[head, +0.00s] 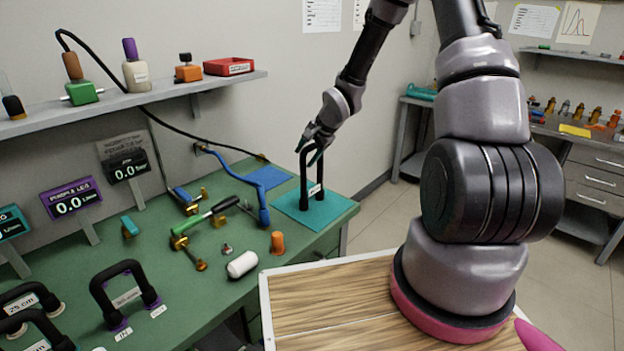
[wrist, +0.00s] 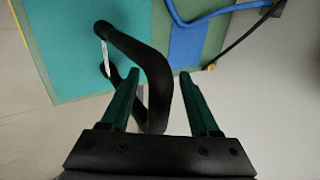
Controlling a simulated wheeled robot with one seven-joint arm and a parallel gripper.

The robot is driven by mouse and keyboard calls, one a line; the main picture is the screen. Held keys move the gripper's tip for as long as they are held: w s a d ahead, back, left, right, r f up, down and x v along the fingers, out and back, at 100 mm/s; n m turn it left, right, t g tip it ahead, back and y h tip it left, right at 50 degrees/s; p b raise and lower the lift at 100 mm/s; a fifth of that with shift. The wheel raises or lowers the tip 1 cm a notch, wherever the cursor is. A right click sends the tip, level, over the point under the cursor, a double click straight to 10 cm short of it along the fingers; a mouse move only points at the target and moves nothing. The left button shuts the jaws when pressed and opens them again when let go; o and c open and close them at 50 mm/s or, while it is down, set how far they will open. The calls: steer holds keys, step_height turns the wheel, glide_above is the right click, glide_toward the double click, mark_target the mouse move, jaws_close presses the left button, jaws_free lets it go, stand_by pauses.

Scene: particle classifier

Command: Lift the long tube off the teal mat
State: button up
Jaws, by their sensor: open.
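The long tube (head: 304,182) is a black inverted U that stands upright on the teal mat (head: 336,211), with a small white label near its foot. My gripper (head: 311,154) is at the top of the tube, above the mat. In the wrist view the tube (wrist: 158,85) rises toward me from the teal mat (wrist: 62,42), and its bent top lies between the open green fingers of my gripper (wrist: 157,76), nearer the left finger. The left finger overlaps part of the tube there; I cannot tell whether they touch.
Shorter black tubes (head: 125,289) stand on the green bench (head: 205,300) at front left. A blue pipe (head: 262,185) and a blue mat lie just left of the teal mat. A shelf (head: 130,100) runs along the wall.

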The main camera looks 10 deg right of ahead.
steer(key=shift+f, duration=0.1)
jaws_close()
stand_by(1.4)
